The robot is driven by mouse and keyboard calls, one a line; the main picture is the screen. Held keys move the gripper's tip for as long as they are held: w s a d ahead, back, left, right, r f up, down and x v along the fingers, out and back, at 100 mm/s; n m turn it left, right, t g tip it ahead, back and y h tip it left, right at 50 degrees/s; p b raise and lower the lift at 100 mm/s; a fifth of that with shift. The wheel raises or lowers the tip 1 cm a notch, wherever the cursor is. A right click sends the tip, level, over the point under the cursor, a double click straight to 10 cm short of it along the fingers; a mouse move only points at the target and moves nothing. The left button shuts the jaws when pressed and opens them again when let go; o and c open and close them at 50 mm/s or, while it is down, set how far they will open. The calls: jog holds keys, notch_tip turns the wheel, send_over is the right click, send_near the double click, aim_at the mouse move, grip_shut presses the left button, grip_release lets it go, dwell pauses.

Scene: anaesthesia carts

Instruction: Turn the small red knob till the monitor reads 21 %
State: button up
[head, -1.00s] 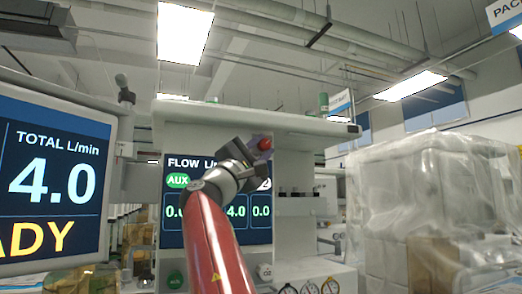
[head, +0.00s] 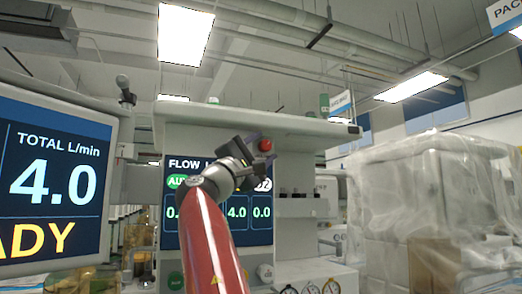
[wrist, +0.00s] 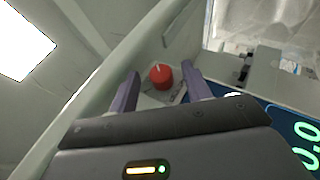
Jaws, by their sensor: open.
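The small red knob (head: 265,144) is on the upper front of the pale machine, above the flow screen. In the wrist view the knob (wrist: 161,77) has a white mark on its face and lies between my two purple fingertips. My gripper (head: 261,150) is open around the knob, with a gap visible on both sides in the wrist view. The left monitor (head: 50,180) reads TOTAL L/min 4.0, with yellow letters "ADY" below. The flow screen (head: 237,237) shows 4.0 and 0.0; my arm covers part of it. No percent reading is visible.
The machine's top shelf (head: 225,114) juts out above the knob. A row of dark fittings (head: 297,193) is to its right, with gauges (head: 312,287) below. Plastic-wrapped boxes (head: 425,200) stand at the right.

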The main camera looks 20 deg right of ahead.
jog(key=b+v, duration=0.4)
jog(key=v, duration=0.3)
jog(key=shift+s+a+f+b, duration=0.2)
jog(key=shift+a+b, duration=0.1)
jog(key=shift+b, duration=0.1)
